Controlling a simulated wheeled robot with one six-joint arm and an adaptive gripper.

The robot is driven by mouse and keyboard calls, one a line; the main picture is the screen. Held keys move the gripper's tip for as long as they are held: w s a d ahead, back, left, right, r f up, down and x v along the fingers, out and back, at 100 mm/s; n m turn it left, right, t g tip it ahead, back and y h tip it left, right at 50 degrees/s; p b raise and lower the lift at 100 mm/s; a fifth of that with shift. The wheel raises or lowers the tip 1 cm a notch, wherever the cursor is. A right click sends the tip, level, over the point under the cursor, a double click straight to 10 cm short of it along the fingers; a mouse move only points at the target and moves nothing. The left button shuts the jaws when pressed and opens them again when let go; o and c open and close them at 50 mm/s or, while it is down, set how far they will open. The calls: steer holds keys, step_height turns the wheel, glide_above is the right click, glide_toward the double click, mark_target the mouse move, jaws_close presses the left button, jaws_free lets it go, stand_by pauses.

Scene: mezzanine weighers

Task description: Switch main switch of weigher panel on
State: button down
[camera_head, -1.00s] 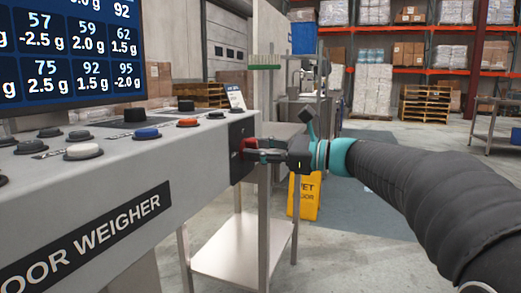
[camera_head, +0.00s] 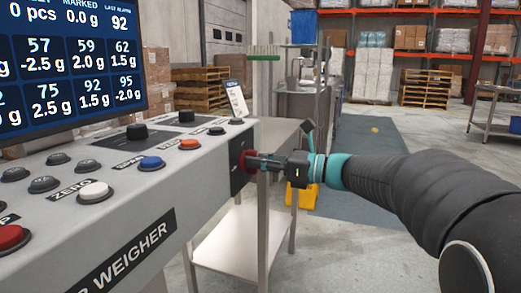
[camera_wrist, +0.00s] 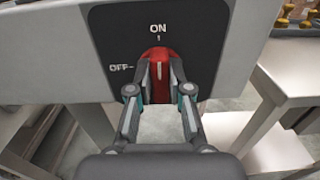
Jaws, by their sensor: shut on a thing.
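The weigher panel (camera_head: 130,195) stands at the left with buttons on its sloped top. Its main switch is a red rotary handle (camera_wrist: 158,72) on a black plate (camera_wrist: 110,40) marked ON at the top and OFF at the left. In the wrist view the handle's white line stands upright, pointing to ON. My gripper (camera_wrist: 159,95) is shut on the red handle, one finger on each side. In the head view my gripper (camera_head: 257,162) reaches the handle (camera_head: 246,160) from the right; the fingers hide part of it there.
A display (camera_head: 70,65) stands above the panel. A steel side table (camera_head: 240,240) stands beside and below the switch. A yellow floor sign (camera_head: 305,197) is partly behind my arm. Another steel table (camera_head: 495,120) stands far right. Open floor lies behind my arm.

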steer(key=shift+s+f, duration=0.1)
steer(key=shift+f, duration=0.05)
steer(key=c, duration=1.1)
jaws_free()
steer(key=shift+a, duration=0.1)
steer(key=v, duration=1.2)
